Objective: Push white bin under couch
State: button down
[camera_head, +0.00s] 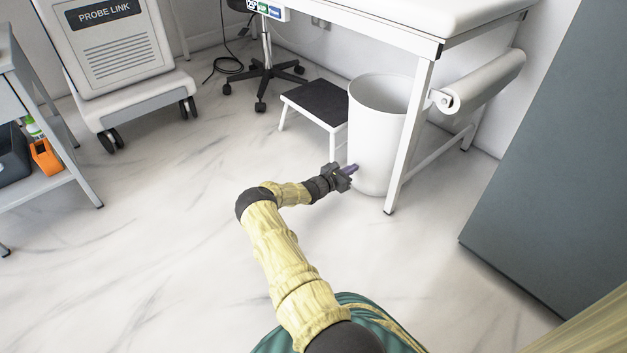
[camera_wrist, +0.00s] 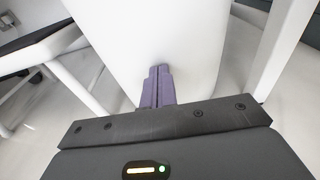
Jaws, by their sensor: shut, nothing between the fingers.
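The white bin (camera_head: 372,140) stands upright on the floor at the near end of the couch (camera_head: 375,22), partly behind the couch's front leg. Part of its rim lies beneath the couch's edge. My gripper (camera_head: 352,169) is low at the bin's left front side, with its purple fingers shut and empty. In the wrist view, the fingertips (camera_wrist: 160,72) meet the lower wall of the white bin (camera_wrist: 165,35) in the picture. I cannot tell for sure whether they press on it.
A black-topped step stool (camera_head: 318,103) stands just left of the bin. The couch leg (camera_head: 408,140) is close on the bin's right. A paper roll (camera_head: 485,82) hangs at the couch's end. A wheeled stool base (camera_head: 264,75) is behind.

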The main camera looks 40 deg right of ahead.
aim_at(361, 162)
jog(key=shift+w+d, duration=0.15)
jog(key=shift+d, duration=3.85)
jog(key=a+p, duration=0.2)
jog(key=p, duration=0.1)
jog(key=shift+a+r, duration=0.15)
jog(key=shift+a, duration=0.25)
jog(key=a+p, duration=0.2)
jog(key=a, duration=0.1)
jog(key=shift+a+f, duration=0.2)
